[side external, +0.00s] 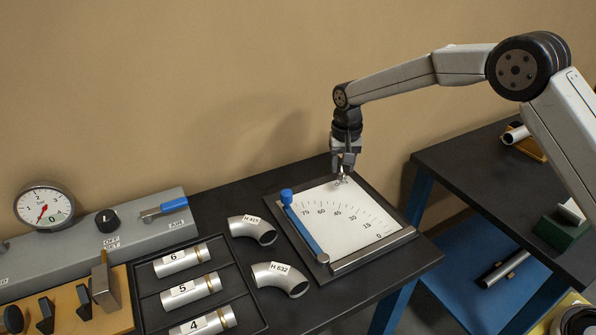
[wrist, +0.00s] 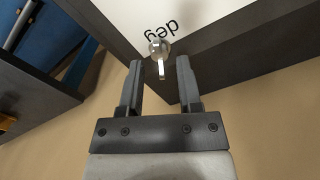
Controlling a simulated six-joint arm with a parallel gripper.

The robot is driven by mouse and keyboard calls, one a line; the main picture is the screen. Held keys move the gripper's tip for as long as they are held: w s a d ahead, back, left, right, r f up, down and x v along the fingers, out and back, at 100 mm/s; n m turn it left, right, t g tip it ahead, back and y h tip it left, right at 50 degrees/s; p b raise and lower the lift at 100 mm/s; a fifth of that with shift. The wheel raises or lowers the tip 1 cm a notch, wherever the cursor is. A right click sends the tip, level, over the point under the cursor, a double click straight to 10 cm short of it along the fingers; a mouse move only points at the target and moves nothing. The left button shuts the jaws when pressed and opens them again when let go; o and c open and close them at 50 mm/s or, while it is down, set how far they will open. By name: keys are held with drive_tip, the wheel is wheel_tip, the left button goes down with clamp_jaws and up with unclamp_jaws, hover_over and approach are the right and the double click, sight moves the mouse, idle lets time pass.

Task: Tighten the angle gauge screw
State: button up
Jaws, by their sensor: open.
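The angle gauge (side external: 335,232) is a white plate in a dark frame, with a printed degree scale. Its blue arm (side external: 307,232) lies along the left side, past the 75 mark, with a blue knob at its far end. The screw (wrist: 158,49) is a small silver piece with a round head and a short lever, beside the "deg" print near the plate's far corner. My gripper (side external: 343,172) is right over that corner, pointing down. In the wrist view my gripper (wrist: 160,64) is open, with the screw's lever between its fingertips; contact cannot be told.
Two pipe elbows (side external: 252,230) (side external: 280,279) lie left of the gauge. A dark tray (side external: 255,318) holds numbered tubes. A grey panel (side external: 75,247) carries a pressure gauge (side external: 45,206). A second dark bench (side external: 470,180) stands to the right across a gap.

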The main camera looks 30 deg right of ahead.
sight(342, 169)
drive_tip(key=shift+r, duration=3.9)
drive_tip(key=shift+s, duration=0.1)
drive_tip(key=s+d+f+n+t, duration=0.1)
drive_tip(key=s+d, duration=0.1)
drive_tip(key=s, duration=0.7)
drive_tip(key=s+d+f+n, duration=0.2)
drive_tip(key=s, duration=0.7)
drive_tip(key=s+d+f+n+t, duration=0.1)
drive_tip(key=s+d+f+n, duration=0.1)
drive_tip(key=s, duration=0.7)
drive_tip(key=shift+s+f+t, duration=0.15)
drive_tip(key=shift+s+t, duration=0.15)
drive_tip(key=shift+s, duration=0.1)
